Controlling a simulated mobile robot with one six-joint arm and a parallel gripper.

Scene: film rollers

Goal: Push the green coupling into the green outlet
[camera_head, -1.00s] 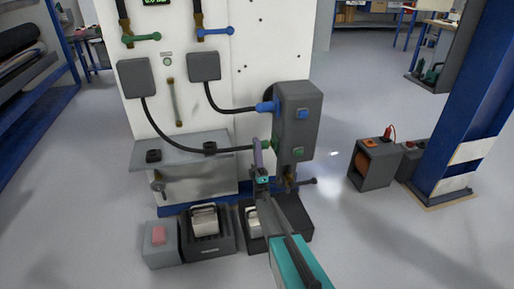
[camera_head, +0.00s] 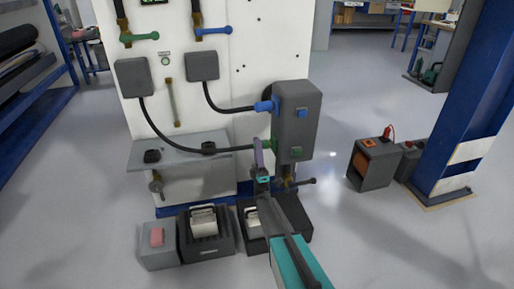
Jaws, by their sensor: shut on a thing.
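The green coupling (camera_head: 266,145) is on the end of the lower black hose, against the left side of the grey box (camera_head: 297,120). The green outlet is hidden behind the coupling and finger, so I cannot tell how far in the coupling sits. A green square (camera_head: 296,152) marks the front of the box at about the same height. Above, a blue coupling (camera_head: 265,106) on the upper hose meets the box's left side.
A white panel (camera_head: 245,60) stands behind, with green (camera_head: 140,38) and blue (camera_head: 212,31) valve handles. A grey shelf (camera_head: 180,158) lies left of my gripper. Dark trays (camera_head: 206,252) stand on the floor below.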

